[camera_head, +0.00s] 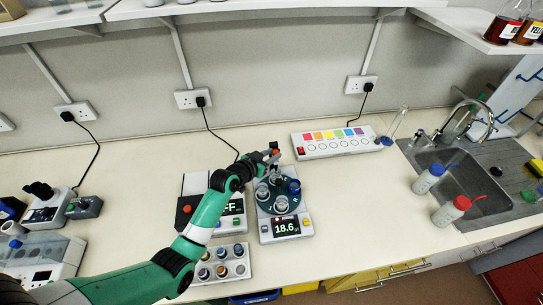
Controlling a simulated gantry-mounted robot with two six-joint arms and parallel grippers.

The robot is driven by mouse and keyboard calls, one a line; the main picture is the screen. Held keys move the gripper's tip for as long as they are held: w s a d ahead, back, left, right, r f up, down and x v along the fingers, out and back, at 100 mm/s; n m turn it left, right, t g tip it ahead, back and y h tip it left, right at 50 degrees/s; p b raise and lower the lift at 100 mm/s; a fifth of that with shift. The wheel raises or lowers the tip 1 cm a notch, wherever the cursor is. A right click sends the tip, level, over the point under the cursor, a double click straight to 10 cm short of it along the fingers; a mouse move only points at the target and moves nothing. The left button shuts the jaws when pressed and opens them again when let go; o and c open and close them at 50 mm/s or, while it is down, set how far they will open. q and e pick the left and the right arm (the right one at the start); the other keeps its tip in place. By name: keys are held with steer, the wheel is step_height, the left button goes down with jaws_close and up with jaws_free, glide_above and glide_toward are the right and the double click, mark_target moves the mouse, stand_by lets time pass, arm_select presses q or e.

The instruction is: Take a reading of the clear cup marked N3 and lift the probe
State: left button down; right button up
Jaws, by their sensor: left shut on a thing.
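My left gripper (271,157) is shut at the back of a grey meter (265,230), on what looks like the probe, whose red top (275,152) shows at the fingertips. The probe's lower end is hidden, so I cannot tell whether its tip is in a cup. Clear cups (281,204) and a blue one (293,187) stand on the meter's dark round plate. Another clear cup (262,191) stands at the plate's left. The marks on the cups are too small to read, so I cannot tell which is N3. The meter's display (286,226) reads 18.6. My right gripper is not in view.
A second device (186,208) with a red button stands left of the meter, partly behind my arm. A tray of small cups (237,280) lies in front of it. A colour-striped box (334,151) stands behind right. Bottles (451,210) and a sink are at the right.

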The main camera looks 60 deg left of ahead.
arm_select(q)
steer(key=shift+r, duration=0.85)
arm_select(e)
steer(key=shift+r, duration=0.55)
arm_select(q)
steer(key=c, duration=0.6)
jaws_free()
steer(key=shift+f, duration=0.1)
steer(key=p+v, duration=0.2)
steer(key=v, duration=0.9)
steer(key=shift+s+d, duration=0.15)
steer(key=shift+s, duration=0.2)
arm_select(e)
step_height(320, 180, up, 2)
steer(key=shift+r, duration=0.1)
